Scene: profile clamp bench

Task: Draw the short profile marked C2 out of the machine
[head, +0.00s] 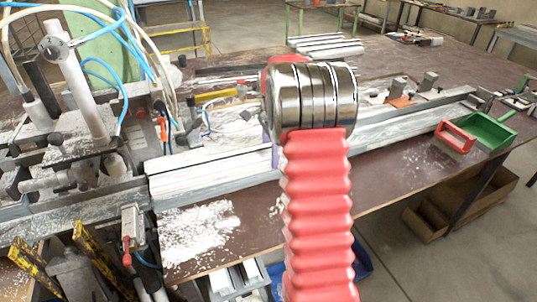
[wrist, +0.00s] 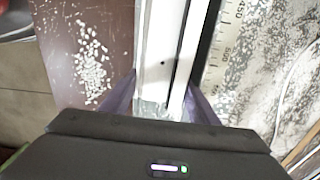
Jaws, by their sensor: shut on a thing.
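My gripper (wrist: 162,98) shows in the wrist view as a dark body with a purple finger on each side of a pale profile (wrist: 160,40). The fingers are shut on this profile, which runs up the picture away from the gripper. No C2 mark can be read on it. In the head view my red arm hides most of the gripper; a bit of purple finger (head: 275,157) shows beside it. Pale profiles (head: 212,166) lie along the bench there, their left end close to the machine (head: 95,165). Where the held one ends is hidden.
A green tray (head: 488,132) and a red box (head: 455,137) stand at the right bench edge. More profiles (head: 325,46) lie at the back. White chips (head: 200,228) cover part of the bench front. A scale (wrist: 222,45) runs beside the profile. Hoses hang over the machine.

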